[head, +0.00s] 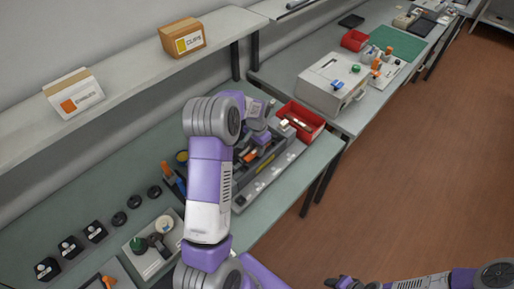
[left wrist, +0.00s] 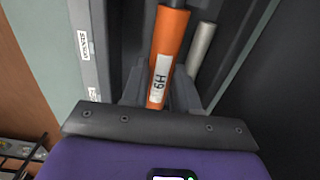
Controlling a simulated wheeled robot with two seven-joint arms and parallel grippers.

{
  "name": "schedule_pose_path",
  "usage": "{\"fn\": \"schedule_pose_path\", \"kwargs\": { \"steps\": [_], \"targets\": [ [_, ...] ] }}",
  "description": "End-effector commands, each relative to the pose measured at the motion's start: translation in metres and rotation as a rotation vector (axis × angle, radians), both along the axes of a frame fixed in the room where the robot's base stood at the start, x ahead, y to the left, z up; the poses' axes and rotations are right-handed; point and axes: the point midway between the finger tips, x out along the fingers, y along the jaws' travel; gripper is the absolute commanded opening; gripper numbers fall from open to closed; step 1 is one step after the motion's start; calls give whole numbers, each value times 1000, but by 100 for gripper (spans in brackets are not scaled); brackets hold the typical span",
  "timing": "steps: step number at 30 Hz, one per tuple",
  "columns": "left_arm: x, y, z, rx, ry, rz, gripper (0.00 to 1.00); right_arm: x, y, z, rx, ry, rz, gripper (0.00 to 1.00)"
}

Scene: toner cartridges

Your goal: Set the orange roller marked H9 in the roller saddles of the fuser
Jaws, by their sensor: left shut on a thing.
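The orange roller marked H9 (left wrist: 166,50) runs up the middle of the left wrist view, its white label facing the camera. My left gripper (left wrist: 158,92) is shut on it, one dark finger on each side. In the head view an orange bit of the roller (head: 250,156) shows at the fuser (head: 240,199), below my left gripper (head: 256,148). The roller is over or in the fuser's dark trough; I cannot tell whether it touches the saddles, which are hidden. My right gripper (head: 342,283) is low at the bottom edge, far from the fuser; its jaws are too small to read.
A grey roller (left wrist: 202,48) lies beside the orange one. A red bin (head: 303,121) stands just behind the fuser. A tray with small parts (head: 150,262) and black boxes (head: 70,247) are at the left. A white printer (head: 334,82) stands on the far bench.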

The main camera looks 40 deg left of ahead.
Motion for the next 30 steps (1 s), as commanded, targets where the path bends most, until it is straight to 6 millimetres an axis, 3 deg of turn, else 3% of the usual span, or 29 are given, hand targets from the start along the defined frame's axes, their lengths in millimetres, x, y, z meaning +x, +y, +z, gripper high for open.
{"fn": "schedule_pose_path", "kwargs": {
  "steps": [2, 3, 9, 19, 30],
  "targets": [
    [0, 0, 0, 0, 0, 0, 0, 0, 0, 0, 0, 0, 0, 43],
    [0, 0, 1, 0, 0, 0, 32, 0, 0, 0, 0, 0, 0, 43],
    [0, 0, 1, 0, -1, 0, 59, 0, 0, 0, 0, 0, 0, 43],
    [1, 0, 6, 1, -2, 0, 59, 0, 0, 1, 0, 0, 0, 43],
    [1, 0, 64, 1, -3, 0, 59, 0, 0, 7, 0, 0, 0, 43]
  ]
}}
